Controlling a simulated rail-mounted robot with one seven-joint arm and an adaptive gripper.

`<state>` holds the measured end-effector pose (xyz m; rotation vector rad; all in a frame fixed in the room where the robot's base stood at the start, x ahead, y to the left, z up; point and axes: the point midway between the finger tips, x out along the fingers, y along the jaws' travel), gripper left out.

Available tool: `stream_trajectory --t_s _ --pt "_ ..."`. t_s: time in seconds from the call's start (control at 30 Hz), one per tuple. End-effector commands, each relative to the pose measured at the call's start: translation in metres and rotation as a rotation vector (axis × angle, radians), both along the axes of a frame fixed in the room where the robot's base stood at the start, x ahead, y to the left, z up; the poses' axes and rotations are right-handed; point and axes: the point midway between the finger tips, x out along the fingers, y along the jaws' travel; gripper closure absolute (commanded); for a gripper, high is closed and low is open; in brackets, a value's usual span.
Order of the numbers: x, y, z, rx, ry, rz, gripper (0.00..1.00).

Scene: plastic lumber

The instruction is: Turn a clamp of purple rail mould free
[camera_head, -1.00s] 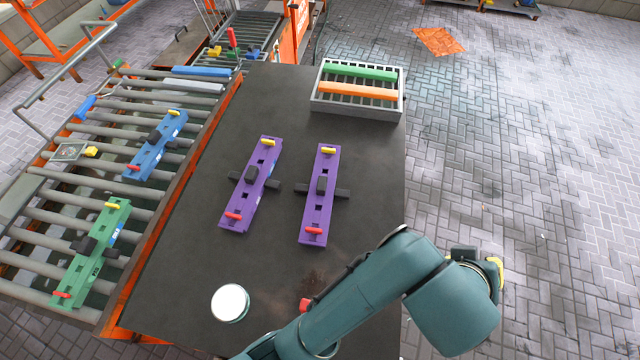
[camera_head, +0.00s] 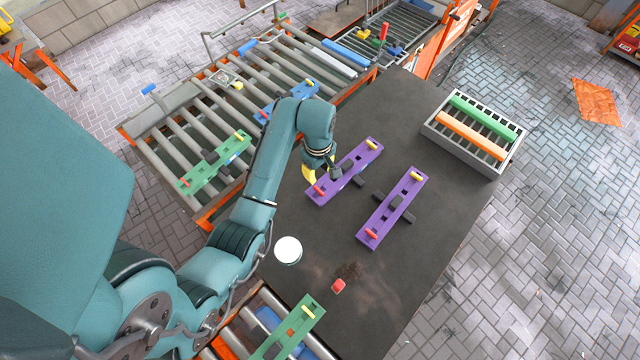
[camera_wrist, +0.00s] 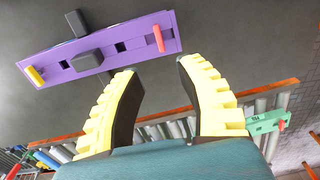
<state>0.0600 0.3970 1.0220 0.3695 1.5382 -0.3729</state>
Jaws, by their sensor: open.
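Two purple rail moulds lie on the dark table, each with a yellow clamp at its far end, a red clamp at its near end and a dark block across the middle. My gripper (camera_head: 320,174) is open and empty at the left mould (camera_head: 358,159), near its red clamp (camera_head: 319,190). The yellow clamp (camera_head: 371,145) is at the far end. The right mould (camera_head: 381,218) stands clear of my gripper. In the wrist view, the fingertips (camera_wrist: 156,69) point towards a purple mould (camera_wrist: 135,33); its red clamp (camera_wrist: 158,39) lies beyond the gap, apparently apart from them.
A grey crate (camera_head: 432,128) with green and orange bars stands at the far right of the table. A white round thing (camera_head: 288,250) and a small red piece (camera_head: 338,285) are on the near part. A roller conveyor (camera_head: 190,130) with green and blue moulds runs alongside.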

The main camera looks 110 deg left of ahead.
Motion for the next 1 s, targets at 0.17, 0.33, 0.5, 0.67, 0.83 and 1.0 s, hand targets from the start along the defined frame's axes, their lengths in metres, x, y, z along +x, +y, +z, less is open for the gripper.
stream_trajectory --t_s 0.17,0.33,0.5,0.67,0.83,1.0 --pt "0.0 -0.001 -0.045 -0.003 0.0 -0.001 0.63" --pt "0.0 0.0 -0.085 -0.001 0.0 -0.002 0.63" --pt "0.001 0.0 -0.112 0.0 0.0 -0.002 0.63" --pt "0.001 0.0 -0.12 0.001 0.0 -0.002 0.63" --pt "0.001 0.0 -0.12 0.002 0.0 -0.002 0.63" --pt "0.001 0.0 -0.12 0.002 0.0 -0.002 0.86"
